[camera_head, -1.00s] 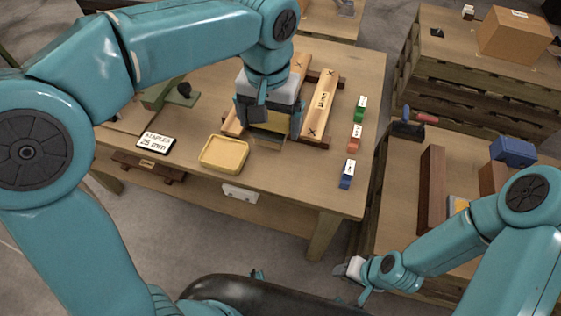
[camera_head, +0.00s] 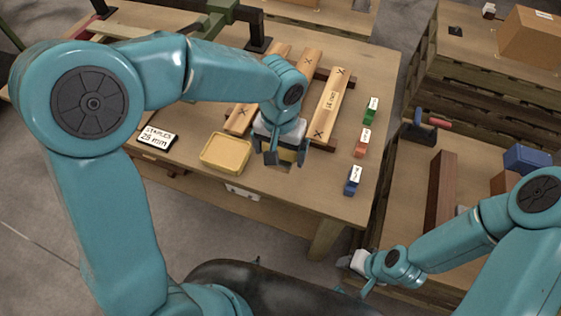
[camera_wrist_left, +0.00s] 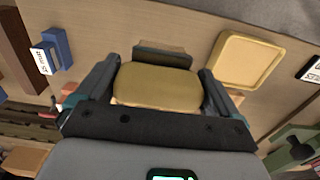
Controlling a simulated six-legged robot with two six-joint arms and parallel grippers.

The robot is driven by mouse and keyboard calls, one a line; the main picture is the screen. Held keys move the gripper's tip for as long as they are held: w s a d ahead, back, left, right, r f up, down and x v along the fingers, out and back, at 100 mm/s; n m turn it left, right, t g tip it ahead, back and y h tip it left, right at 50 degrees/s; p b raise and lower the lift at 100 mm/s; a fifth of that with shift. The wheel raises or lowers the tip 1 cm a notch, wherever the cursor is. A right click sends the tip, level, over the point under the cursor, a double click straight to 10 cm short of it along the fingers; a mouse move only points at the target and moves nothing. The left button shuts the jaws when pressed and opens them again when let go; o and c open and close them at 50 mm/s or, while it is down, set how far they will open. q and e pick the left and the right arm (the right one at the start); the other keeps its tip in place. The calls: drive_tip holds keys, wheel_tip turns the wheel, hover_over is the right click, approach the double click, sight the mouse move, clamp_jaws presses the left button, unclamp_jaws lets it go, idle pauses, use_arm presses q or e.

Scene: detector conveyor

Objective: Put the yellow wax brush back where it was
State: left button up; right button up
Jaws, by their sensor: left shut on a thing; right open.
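My left gripper (camera_head: 287,158) is shut on the yellow wax brush (camera_head: 287,154), over the front part of the table, right of the yellow tray (camera_head: 225,153). In the left wrist view the brush (camera_wrist_left: 158,86) sits between both fingers, with a dark grey end beyond the yellow block. The tray (camera_wrist_left: 248,38) lies apart from it there and looks empty. The gripper hides part of the brush in the head view. I cannot tell whether the brush touches the table. My right gripper (camera_head: 357,272) is open at the lower right, away from the brush.
Wooden bars (camera_head: 327,102) marked with crosses lie behind the gripper. Green (camera_head: 370,110), red (camera_head: 362,143) and blue (camera_head: 352,181) labelled blocks line the table's right side. A "STAPLES 25 mm" sign (camera_head: 157,138) lies left of the tray. Bare tabletop lies between gripper and blue block.

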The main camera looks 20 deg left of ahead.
sight(280, 164)
use_arm(q)
drive_tip(key=shift+w+f, duration=0.2)
drive_tip(key=shift+f, duration=0.95)
wheel_tip(280, 164, down, 4)
drive_tip(key=shift+s+r, duration=0.1)
drive_tip(key=shift+r, duration=0.15)
drive_tip(key=shift+f, duration=0.35)
drive_tip(key=shift+f+b, duration=0.1)
drive_tip(key=shift+b, duration=0.2)
drive_tip(key=o, duration=0.6)
drive_tip(key=shift+c, duration=0.2)
wheel_tip(280, 164, up, 12)
drive_tip(key=shift+r+p, duration=0.15)
drive_tip(key=shift+p, duration=0.35)
